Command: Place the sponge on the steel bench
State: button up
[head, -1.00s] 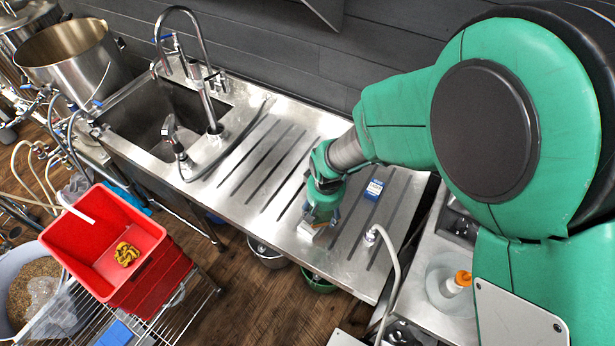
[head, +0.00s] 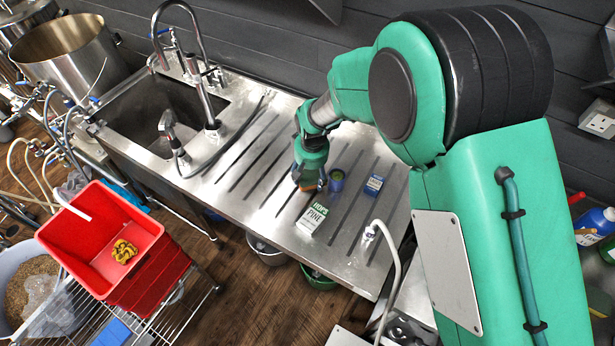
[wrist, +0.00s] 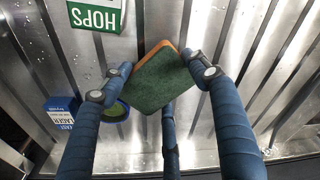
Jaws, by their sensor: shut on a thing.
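The sponge (wrist: 158,82) has a dark green scouring face and an orange body, whose edge shows at the top in the wrist view. My gripper (head: 309,183) is shut on it, with blue fingers on either side of it. In the head view only a small orange-brown part of the sponge (head: 308,188) shows under the fingers. Both are over the ribbed drainboard of the steel bench (head: 232,205). Whether the sponge touches the bench I cannot tell.
A green-and-white hops box (head: 314,218), a small round tub (head: 336,181) and a blue box (head: 373,186) stand close to my gripper. The sink (head: 150,118) and a hose tap (head: 171,128) are to the left. The ribbed surface left of my gripper is clear.

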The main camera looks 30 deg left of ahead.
aim_at(308, 176)
jog(key=shift+w+a+f, duration=0.1)
jog(key=shift+w+a, duration=0.9)
jog(key=shift+w, duration=0.05)
jog(key=shift+f+b, duration=0.5)
jog(key=shift+f, duration=1.25)
jog(key=o, duration=0.7)
jog(key=shift+f, duration=0.1)
jog(key=shift+o, duration=0.2)
jog(key=r, duration=0.4)
jog(key=r+p, duration=0.1)
jog(key=r, duration=0.3)
jog(key=s+d+r+p, duration=0.1)
jog(key=r, duration=0.3)
